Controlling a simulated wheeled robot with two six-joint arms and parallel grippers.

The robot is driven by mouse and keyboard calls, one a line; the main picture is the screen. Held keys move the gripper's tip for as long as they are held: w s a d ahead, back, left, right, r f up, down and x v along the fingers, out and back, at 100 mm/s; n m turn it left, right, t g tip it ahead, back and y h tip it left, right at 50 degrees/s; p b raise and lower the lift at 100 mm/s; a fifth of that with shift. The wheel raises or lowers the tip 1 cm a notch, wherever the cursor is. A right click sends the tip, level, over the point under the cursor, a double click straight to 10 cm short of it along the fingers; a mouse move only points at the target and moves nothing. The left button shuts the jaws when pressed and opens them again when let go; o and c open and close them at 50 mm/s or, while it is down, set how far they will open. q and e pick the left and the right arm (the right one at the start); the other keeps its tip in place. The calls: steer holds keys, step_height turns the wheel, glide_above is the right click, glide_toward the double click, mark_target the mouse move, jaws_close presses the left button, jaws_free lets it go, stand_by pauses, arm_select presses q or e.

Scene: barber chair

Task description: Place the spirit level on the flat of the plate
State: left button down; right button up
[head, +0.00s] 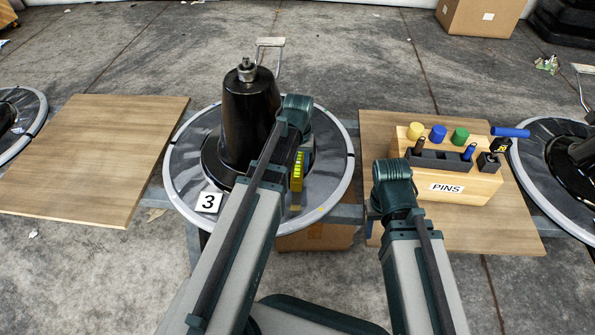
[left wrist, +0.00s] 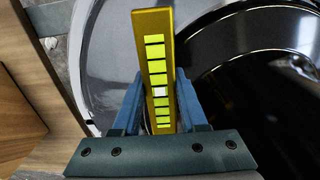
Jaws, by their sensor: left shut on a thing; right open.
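The spirit level (head: 297,172) is a narrow yellow bar with bright green segments and one white one; it also shows in the left wrist view (left wrist: 156,70). My left gripper (left wrist: 158,105) is shut on it, a finger on each side. In the head view my left arm hides most of that gripper. The level is over the right part of the round grey plate (head: 334,185), beside the black cone-shaped column (head: 247,120). I cannot tell whether it touches the plate. My right gripper (head: 376,214) is open, mostly hidden behind its wrist, right of the plate.
A "3" card (head: 209,202) lies at the plate's left front. A wooden PINS block (head: 455,187) with coloured pins stands on a right-hand board (head: 385,125). A bare wooden board (head: 95,155) lies left. A cardboard box (head: 315,237) is below the plate's front edge.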

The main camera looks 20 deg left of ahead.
arm_select(q)
steer(key=shift+f+b, duration=1.7)
steer(key=shift+f, duration=0.1)
arm_select(e)
steer(key=shift+a+f, duration=0.1)
steer(key=shift+f, duration=1.65)
arm_select(q)
steer(key=shift+f, duration=0.15)
arm_select(e)
steer(key=shift+f, duration=0.15)
arm_select(q)
steer(key=shift+c, duration=2.2)
jaws_free()
